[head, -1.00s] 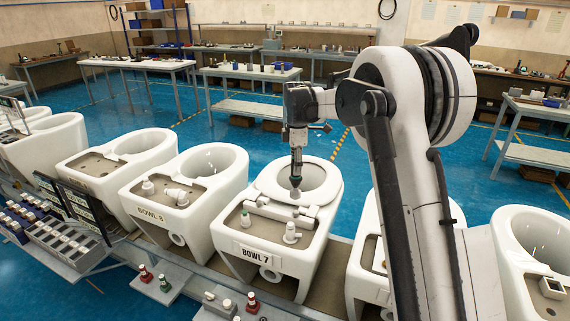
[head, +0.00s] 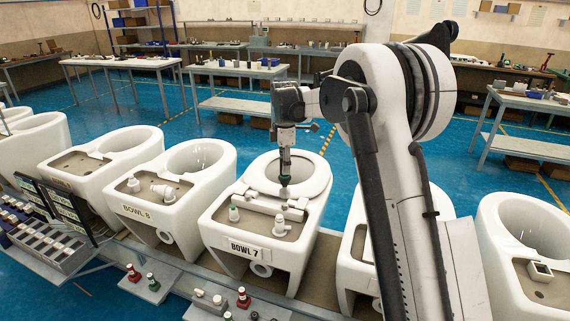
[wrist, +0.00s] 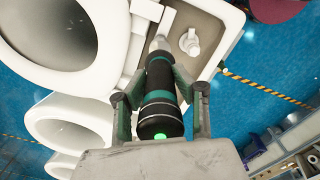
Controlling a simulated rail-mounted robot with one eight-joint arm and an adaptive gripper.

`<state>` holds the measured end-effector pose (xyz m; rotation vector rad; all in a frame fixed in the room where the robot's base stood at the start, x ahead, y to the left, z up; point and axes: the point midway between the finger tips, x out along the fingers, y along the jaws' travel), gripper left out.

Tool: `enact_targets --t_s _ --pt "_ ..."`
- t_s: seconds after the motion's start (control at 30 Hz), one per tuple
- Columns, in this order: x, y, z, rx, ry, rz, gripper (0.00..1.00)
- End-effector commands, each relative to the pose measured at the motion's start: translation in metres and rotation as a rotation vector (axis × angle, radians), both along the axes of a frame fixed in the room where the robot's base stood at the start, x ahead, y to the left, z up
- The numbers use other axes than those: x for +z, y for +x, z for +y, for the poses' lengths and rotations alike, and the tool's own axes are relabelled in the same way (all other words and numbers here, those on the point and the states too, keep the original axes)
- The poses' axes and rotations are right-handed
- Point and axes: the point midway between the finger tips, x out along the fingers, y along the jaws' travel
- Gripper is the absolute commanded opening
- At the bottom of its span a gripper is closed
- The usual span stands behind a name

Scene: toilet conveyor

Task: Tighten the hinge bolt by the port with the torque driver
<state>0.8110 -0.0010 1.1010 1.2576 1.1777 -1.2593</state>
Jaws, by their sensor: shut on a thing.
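The torque driver is black with teal bands and a green light on its end, and it fills the middle of the wrist view (wrist: 160,105). My gripper (wrist: 161,92) is shut on it, one finger on each side. In the head view, my gripper (head: 286,150) points down over the toilet labelled BOWL 7 (head: 220,215). The driver's lower end (head: 285,181) is above the seat's hinge side. The white hinge bar (head: 262,204) crosses the bowl's rear deck. I cannot make out the hinge bolt, or whether the driver tip touches anything.
The BOWL 8 toilet (head: 125,195) is to the left, and another bowl (head: 520,225) is at right. Small red and green items line the front ledge.

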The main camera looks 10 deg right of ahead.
Motion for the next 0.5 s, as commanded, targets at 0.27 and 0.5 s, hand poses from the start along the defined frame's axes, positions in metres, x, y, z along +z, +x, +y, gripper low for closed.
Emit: enact_targets --t_s 0.27,0.5 --pt "-0.025 0.000 0.000 0.000 0.000 0.000 0.00" --pt "-0.030 0.000 0.000 0.000 0.000 0.000 0.00"
